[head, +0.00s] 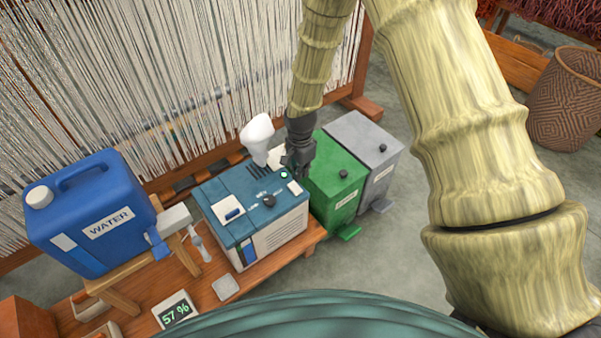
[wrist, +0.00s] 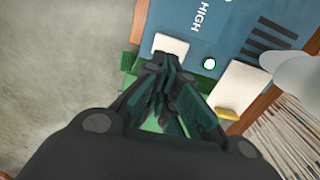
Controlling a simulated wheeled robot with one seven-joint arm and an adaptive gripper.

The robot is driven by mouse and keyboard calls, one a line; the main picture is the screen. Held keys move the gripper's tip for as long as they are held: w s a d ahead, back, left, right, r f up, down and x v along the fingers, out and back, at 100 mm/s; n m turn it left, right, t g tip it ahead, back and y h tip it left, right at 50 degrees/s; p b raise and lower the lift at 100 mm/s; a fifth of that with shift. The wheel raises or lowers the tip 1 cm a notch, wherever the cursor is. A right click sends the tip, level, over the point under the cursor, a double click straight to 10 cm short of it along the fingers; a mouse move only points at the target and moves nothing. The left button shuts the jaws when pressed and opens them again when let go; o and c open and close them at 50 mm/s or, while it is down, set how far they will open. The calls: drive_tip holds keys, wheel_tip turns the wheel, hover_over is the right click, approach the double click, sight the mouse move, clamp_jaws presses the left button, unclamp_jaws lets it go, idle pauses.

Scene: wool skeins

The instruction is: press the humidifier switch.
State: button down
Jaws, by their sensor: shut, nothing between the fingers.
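The humidifier (head: 275,222) is a blue-topped box with pale sides on the wooden bench, with a white nozzle (head: 257,137) at its back. Its top carries a black knob (head: 268,201), a small pale-green light (head: 284,175) and a white switch (head: 295,188) near the right edge. The wrist view shows the switch (wrist: 171,44) and the light (wrist: 209,63) close together. My gripper (head: 299,174) is shut and empty, pointing down at the humidifier's right edge. Its fingertips (wrist: 165,62) lie beside the switch and partly overlap its lower edge in the picture. I cannot tell whether they touch it.
A blue water jug (head: 95,226) stands on a wooden stand at left. Green (head: 335,180) and grey (head: 365,140) bins stand right of the humidifier. A display (head: 175,312) reads 57 %. A thread-strung loom (head: 170,80) stands behind. A woven basket (head: 565,98) is at far right.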

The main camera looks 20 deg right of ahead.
wheel_tip(320, 180, up, 9)
drive_tip(key=s, duration=0.1)
drive_tip(key=shift+s+d+p, duration=0.2)
drive_tip(key=shift+d+p, duration=0.05)
drive_tip(key=shift+p, duration=0.1)
drive_tip(key=shift+f, duration=0.1)
drive_tip(key=s+f+n, duration=0.6)
drive_tip(key=s+f, duration=0.9)
drive_tip(key=s+d+f+n, duration=0.1)
drive_tip(key=s+f+n, duration=0.25)
drive_tip(key=s, duration=0.65)
drive_tip(key=s+d+f+n, duration=0.1)
drive_tip(key=s+f+n, duration=0.25)
drive_tip(key=s, duration=0.75)
wheel_tip(320, 180, up, 15)
drive_tip(key=p, duration=1.3)
drive_tip(key=shift+s+f+n+p, duration=0.2)
drive_tip(key=shift+n+p, duration=0.1)
drive_tip(key=shift+p, duration=0.1)
